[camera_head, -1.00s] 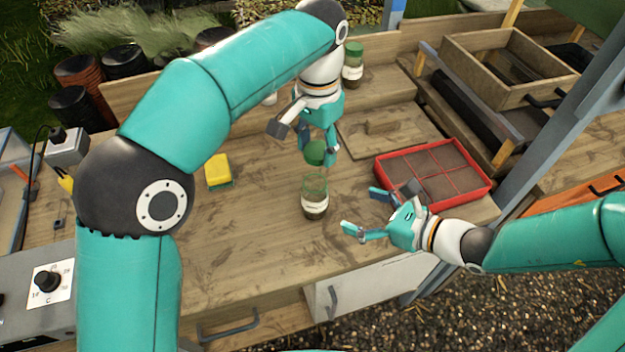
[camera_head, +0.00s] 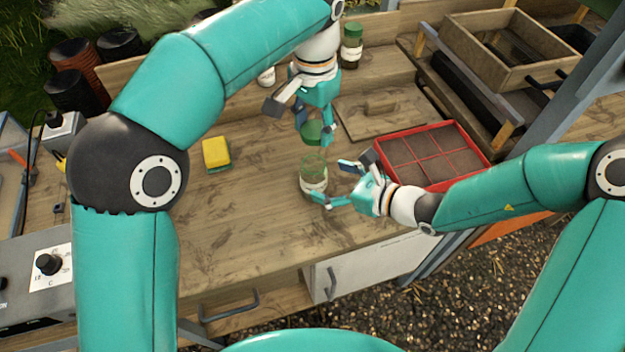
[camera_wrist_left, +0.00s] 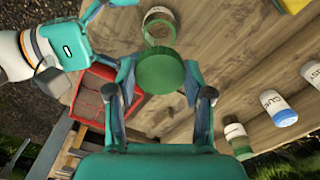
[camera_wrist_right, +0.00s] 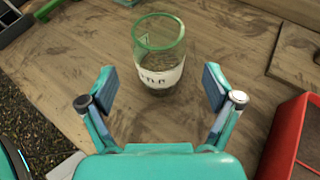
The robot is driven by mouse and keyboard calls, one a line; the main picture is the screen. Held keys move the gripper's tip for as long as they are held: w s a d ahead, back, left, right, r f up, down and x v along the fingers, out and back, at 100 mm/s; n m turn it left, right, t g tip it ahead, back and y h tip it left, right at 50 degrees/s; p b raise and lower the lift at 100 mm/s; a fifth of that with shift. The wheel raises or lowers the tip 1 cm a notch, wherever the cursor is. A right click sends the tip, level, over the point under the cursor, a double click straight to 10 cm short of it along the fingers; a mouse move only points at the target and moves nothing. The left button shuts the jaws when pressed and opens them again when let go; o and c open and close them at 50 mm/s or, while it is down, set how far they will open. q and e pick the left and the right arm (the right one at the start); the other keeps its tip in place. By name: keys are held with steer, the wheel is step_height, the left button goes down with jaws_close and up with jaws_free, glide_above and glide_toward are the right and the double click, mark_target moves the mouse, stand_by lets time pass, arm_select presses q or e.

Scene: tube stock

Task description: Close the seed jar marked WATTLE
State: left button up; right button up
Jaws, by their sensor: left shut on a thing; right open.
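The seed jar (camera_head: 313,184) is clear glass with a green rim and a white label, partly readable in the right wrist view (camera_wrist_right: 160,78) as ending in "TTLE". It stands upright and open on the bench. My left gripper (camera_head: 316,127) is shut on a green lid (camera_head: 312,133) and holds it above the jar. In the left wrist view the lid (camera_wrist_left: 160,72) sits between the fingers, with the jar (camera_wrist_left: 158,28) beyond. My right gripper (camera_head: 338,183) is open at the jar's right side, its fingers pointing at it; I cannot tell whether they touch it.
A red divided tray (camera_head: 462,186) lies to the right. A wooden board (camera_head: 395,112) and a green-lidded jar (camera_head: 351,45) are behind. A yellow sponge (camera_head: 216,152) lies to the left. The left wrist view also shows a blue-capped labelled jar (camera_wrist_left: 278,108).

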mark_target(313, 159)
steer(key=shift+x, duration=2.35)
arm_select(q)
steer(key=shift+s, duration=0.1)
arm_select(e)
jaws_close()
arm_select(q)
steer(key=shift+f, duration=2.45)
